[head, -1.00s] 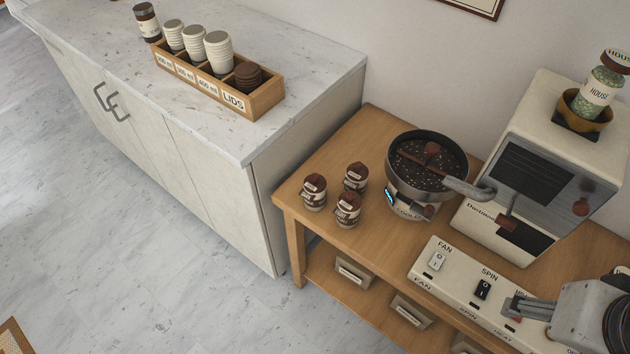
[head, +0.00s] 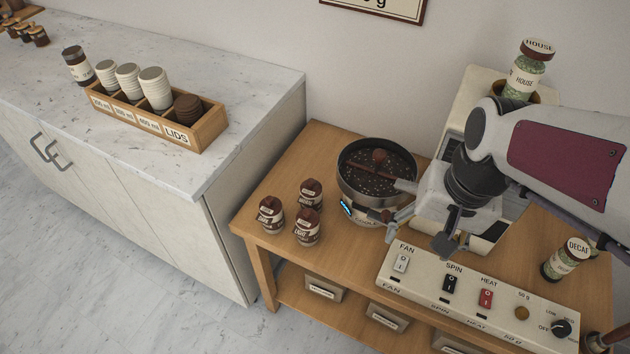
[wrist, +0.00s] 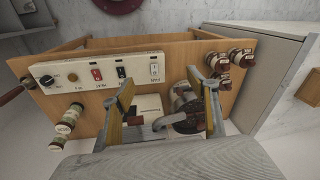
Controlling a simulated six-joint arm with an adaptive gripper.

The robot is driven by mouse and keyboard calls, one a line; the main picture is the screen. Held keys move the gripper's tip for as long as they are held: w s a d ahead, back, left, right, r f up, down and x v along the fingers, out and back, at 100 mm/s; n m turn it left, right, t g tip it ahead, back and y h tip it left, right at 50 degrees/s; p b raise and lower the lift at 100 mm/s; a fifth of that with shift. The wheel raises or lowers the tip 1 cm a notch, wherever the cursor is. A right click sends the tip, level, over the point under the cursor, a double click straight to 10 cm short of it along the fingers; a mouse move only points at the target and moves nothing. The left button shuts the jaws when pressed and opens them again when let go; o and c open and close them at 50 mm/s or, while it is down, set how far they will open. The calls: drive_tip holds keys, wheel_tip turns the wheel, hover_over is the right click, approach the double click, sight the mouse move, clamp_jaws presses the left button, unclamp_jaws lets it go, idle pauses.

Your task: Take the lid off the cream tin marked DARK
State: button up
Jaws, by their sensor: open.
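Three small cream tins with brown lids stand together at the left end of the wooden bench: a left tin (head: 270,216), a back tin (head: 311,196) and a front-right tin (head: 307,228). All three lids are on. The front-right label seems to read LIGHT; I cannot tell surely which of the others is marked DARK. The group also shows at the upper right of the wrist view, with one tin (wrist: 241,57) at its right. My gripper (head: 423,228) is open and empty, right of the tins and apart from them, above the bench by the roaster.
A switch panel (head: 430,290) runs along the bench front. A DECAF jar (head: 567,258) stands at the right. Bare wood (head: 268,180) surrounds the tins. A counter (head: 230,150) rises to their left.

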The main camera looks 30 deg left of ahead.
sight(270, 203)
drive_tip(key=w+a+f+m, duration=0.1)
drive_tip(key=a+f+m, duration=0.2)
drive_tip(key=a, duration=0.5)
drive_tip(key=w+a+f+m+g+y, duration=0.1)
drive_tip(key=w+a+f+m, duration=0.1)
drive_tip(key=a+f, duration=0.4)
drive_tip(key=w+a+f+m+g, duration=0.1)
drive_tip(key=a+f+m, duration=0.3)
drive_tip(key=a, duration=0.8)
drive_tip(key=shift+w+f, duration=0.35)
drive_tip(key=shift+f, duration=0.25)
drive_tip(key=w+a+r+m+y, duration=0.2)
drive_tip(key=a+m, duration=0.3)
drive_tip(key=m, duration=0.3)
drive_tip(key=shift+w+a+m, duration=0.3)
drive_tip(key=shift+w, duration=0.5)
drive_tip(key=shift+f, duration=0.1)
drive_tip(key=shift+x, duration=1.25)
drive_tip(key=shift+a, duration=0.1)
